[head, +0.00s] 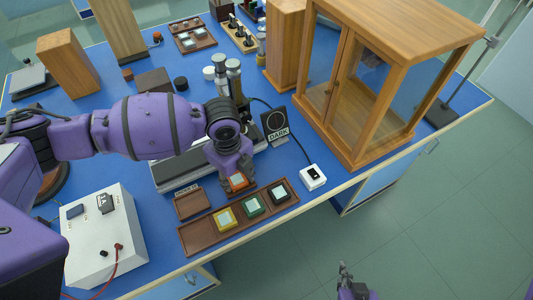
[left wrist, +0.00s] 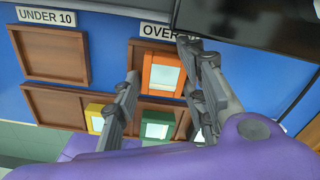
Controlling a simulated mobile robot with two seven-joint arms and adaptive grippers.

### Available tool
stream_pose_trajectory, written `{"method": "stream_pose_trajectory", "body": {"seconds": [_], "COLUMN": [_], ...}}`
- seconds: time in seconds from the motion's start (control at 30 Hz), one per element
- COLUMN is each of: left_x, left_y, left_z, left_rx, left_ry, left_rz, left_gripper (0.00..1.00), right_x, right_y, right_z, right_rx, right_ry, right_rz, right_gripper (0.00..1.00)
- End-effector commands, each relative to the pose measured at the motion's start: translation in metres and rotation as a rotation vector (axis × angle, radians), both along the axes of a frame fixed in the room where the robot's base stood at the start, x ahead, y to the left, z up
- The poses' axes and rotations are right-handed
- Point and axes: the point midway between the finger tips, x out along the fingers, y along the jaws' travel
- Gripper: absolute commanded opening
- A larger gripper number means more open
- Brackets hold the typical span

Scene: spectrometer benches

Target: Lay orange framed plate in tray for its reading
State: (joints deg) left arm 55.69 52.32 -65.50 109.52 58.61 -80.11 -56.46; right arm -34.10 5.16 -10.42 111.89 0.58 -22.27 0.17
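The orange framed plate (head: 238,181) has a pale window. My left gripper (head: 236,172) is directly over the plate. The arm and gripper hide most of this tray in the head view. My right gripper (head: 345,272) is at the bottom, off the bench; its fingers are too small to judge.
The "UNDER 10" tray (head: 188,206) is empty. The long tray (head: 193,240) holds yellow (head: 225,218), green (head: 254,205) and dark (head: 280,193) framed plates; its left slot is empty. A white box (head: 313,177), a "DARK" sign (head: 276,127) and a wooden cabinet (head: 360,145) stand to the right.

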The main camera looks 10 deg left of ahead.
Motion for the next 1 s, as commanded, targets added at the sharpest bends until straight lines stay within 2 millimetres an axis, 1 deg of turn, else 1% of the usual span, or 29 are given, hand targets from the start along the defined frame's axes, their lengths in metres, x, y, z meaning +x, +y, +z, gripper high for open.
{"method": "stream_pose_trajectory", "body": {"seconds": [0.03, 0.13, 0.47, 0.57, 0.67, 0.77, 1.0], "left_x": [-0.004, -0.005, -0.006, -0.006, -0.004, -0.003, -0.002], "left_y": [0.001, 0.001, 0.001, 0.001, 0.001, 0.000, 0.001], "left_z": [-0.008, -0.009, -0.009, -0.006, 0.005, 0.024, 0.079], "left_rx": [0.001, 0.002, 0.002, 0.002, 0.002, -0.001, 0.001], "left_ry": [0.011, 0.013, 0.016, 0.015, 0.011, 0.006, 0.004], "left_rz": [0.002, 0.002, 0.002, 0.001, 0.001, 0.001, 0.001], "left_gripper": [0.45, 0.57, 0.57, 0.57, 0.57, 0.57, 0.57], "right_x": [-0.001, -0.001, -0.001, 0.000, 0.000, 0.001, 0.000], "right_y": [0.000, -0.001, -0.001, -0.001, 0.000, 0.000, 0.002], "right_z": [-0.001, -0.002, -0.002, -0.001, 0.001, 0.002, 0.005], "right_rx": [-0.001, -0.002, -0.001, -0.001, 0.001, 0.002, 0.007], "right_ry": [0.002, 0.002, 0.002, 0.001, -0.001, -0.003, -0.002], "right_rz": [0.001, 0.002, 0.001, 0.001, -0.001, -0.004, -0.006], "right_gripper": [0.00, 0.00, 0.00, 0.00, 0.00, 0.00, 0.00]}}
